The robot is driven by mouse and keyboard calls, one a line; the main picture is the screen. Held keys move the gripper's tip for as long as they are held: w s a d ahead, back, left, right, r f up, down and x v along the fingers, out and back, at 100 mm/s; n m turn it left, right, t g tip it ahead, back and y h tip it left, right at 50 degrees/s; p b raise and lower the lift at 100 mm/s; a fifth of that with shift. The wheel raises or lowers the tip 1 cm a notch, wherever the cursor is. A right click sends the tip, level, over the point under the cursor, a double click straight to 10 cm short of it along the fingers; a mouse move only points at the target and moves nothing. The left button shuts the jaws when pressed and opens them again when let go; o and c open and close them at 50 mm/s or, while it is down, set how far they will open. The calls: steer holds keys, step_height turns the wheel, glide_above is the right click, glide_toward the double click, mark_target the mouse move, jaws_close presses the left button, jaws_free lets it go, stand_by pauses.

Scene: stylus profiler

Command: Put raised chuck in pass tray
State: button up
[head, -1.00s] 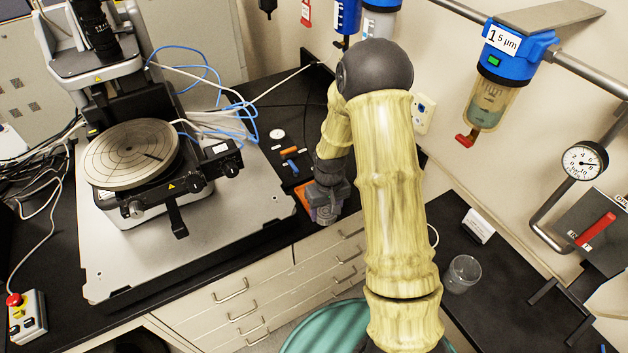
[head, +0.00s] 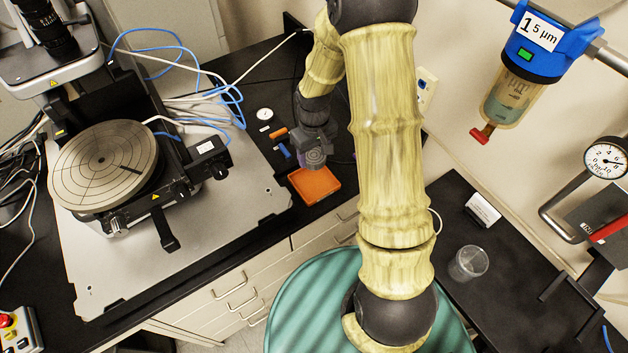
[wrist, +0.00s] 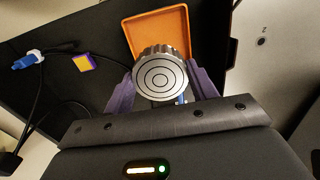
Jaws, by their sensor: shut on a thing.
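My gripper (head: 313,150) is shut on a small round metal chuck (wrist: 160,78) with a ribbed rim and concentric rings on its face. The purple fingers show on both sides of it in the wrist view. The chuck also shows in the head view (head: 314,158). A shallow square orange tray (head: 316,186) lies on the black bench just in front of the gripper. In the wrist view the tray (wrist: 205,35) appears beyond the chuck, which covers part of it. The tray's visible floor is empty. The gap between chuck and bench is hard to tell.
The profiler with its large round stage (head: 104,165) stands on a grey plate left of the tray. Small orange and blue items (head: 284,150) and a white disc (head: 265,114) lie near the gripper. A clear cup (head: 468,263) stands on the right bench.

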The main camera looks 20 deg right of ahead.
steer(key=shift+f+p, duration=0.95)
steer(key=shift+f, duration=2)
steer(key=shift+f, duration=0.1)
steer(key=shift+f+p, duration=0.75)
steer(key=shift+f, duration=1.25)
steer(key=shift+f, duration=0.15)
steer(key=o, duration=1.7)
step_height(320, 180, up, 12)
steer(key=b, duration=0.4)
steer(key=shift+r, duration=0.2)
